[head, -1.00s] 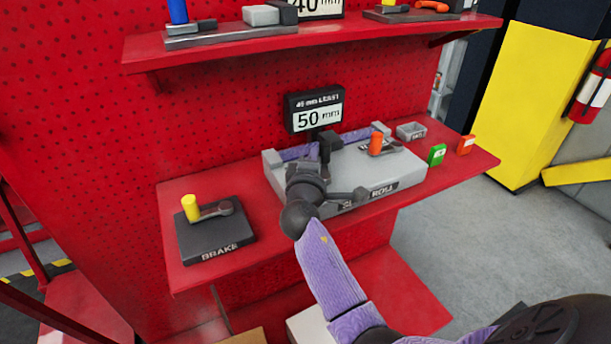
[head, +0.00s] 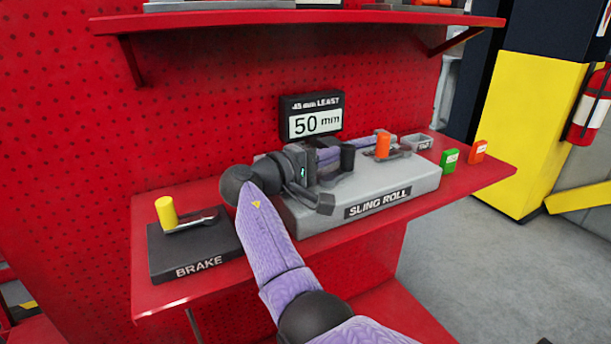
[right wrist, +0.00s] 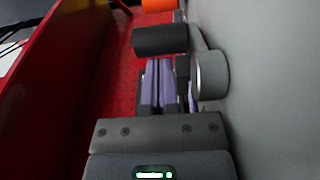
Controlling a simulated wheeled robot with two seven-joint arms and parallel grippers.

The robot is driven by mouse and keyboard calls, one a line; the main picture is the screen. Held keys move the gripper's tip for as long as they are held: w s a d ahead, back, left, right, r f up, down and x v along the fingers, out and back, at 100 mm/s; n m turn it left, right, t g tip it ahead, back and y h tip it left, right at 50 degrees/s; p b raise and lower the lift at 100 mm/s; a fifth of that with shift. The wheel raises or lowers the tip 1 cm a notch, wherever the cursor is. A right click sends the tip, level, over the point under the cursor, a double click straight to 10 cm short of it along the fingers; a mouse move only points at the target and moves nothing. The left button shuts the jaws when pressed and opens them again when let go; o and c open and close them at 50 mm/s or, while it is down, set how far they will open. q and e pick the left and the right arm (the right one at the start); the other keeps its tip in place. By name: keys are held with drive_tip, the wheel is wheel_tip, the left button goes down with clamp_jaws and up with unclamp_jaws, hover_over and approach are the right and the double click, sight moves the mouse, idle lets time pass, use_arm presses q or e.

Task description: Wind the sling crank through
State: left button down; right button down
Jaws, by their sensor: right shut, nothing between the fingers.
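The grey sling roll unit (head: 370,198) sits on the red bench. A crank with an upright black grip (head: 347,157) stands on its top. The right wrist view shows this black grip (right wrist: 160,40) and the crank's round grey hub (right wrist: 210,75). My left gripper is out of view.
An orange handle (head: 383,144) stands right of the crank. A display (head: 312,120) behind reads 50 mm. The brake block (head: 190,250) with a yellow handle (head: 166,212) is at left. Green (head: 450,161) and orange (head: 478,151) blocks and a small tray (head: 411,142) are at right.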

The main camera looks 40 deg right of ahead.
drive_tip(key=shift+d+f+m+g+b, duration=0.1)
drive_tip(key=shift+m+g+b, duration=0.25)
drive_tip(key=shift+g, duration=0.25)
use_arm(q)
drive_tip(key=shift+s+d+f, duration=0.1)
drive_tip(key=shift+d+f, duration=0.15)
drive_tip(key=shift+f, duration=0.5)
use_arm(e)
drive_tip(key=shift+s, duration=0.1)
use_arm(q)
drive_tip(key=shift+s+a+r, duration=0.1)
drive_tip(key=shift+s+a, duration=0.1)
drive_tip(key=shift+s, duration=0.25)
use_arm(e)
drive_tip(key=shift+m+g, duration=0.25)
drive_tip(key=shift+g, duration=0.05)
